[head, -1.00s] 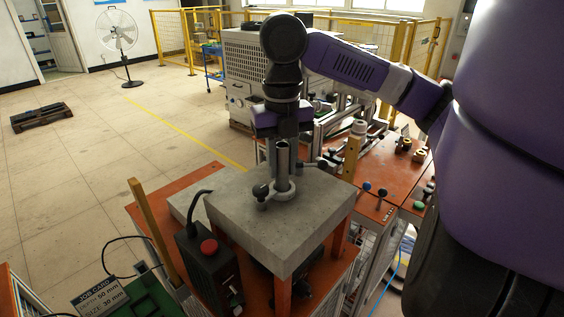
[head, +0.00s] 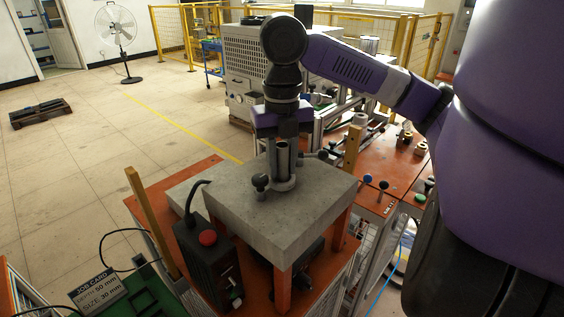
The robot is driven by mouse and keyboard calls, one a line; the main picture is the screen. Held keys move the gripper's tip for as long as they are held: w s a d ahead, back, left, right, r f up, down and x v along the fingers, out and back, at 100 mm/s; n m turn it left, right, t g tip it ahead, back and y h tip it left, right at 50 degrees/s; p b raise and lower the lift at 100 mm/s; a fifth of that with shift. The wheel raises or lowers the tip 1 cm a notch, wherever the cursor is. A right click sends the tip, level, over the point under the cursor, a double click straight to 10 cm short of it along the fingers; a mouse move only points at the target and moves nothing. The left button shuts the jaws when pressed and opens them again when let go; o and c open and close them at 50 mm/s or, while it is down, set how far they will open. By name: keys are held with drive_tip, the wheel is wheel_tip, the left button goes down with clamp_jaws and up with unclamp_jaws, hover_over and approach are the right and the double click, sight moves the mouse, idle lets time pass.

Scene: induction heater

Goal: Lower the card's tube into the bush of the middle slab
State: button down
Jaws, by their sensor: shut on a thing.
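A grey metal tube (head: 282,160) stands upright above the stone slab. My gripper (head: 284,137) is shut on it near its top, with the tube's open upper end in front of the fingers. A ring-shaped bush (head: 282,185) with black-knobbed handles sits on the slab's (head: 290,215) top. The tube's lower end meets the bush; how deep it sits inside is hidden. The job card (head: 100,291) at the lower left reads depth 50 mm, size 30 mm.
The slab stands on orange legs over an orange table. A black box with a red button (head: 207,238) and a wooden post (head: 150,222) stand in front left. A lower grey slab (head: 181,195) lies behind left. Another orange bench (head: 395,180) with knobs is at right.

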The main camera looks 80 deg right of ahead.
drive_tip(key=c, duration=1.1)
unclamp_jaws()
drive_tip(key=shift+o, duration=0.2)
wheel_tip(320, 180, up, 8)
drive_tip(key=shift+s+f, duration=0.1)
drive_tip(key=shift+f, duration=0.05)
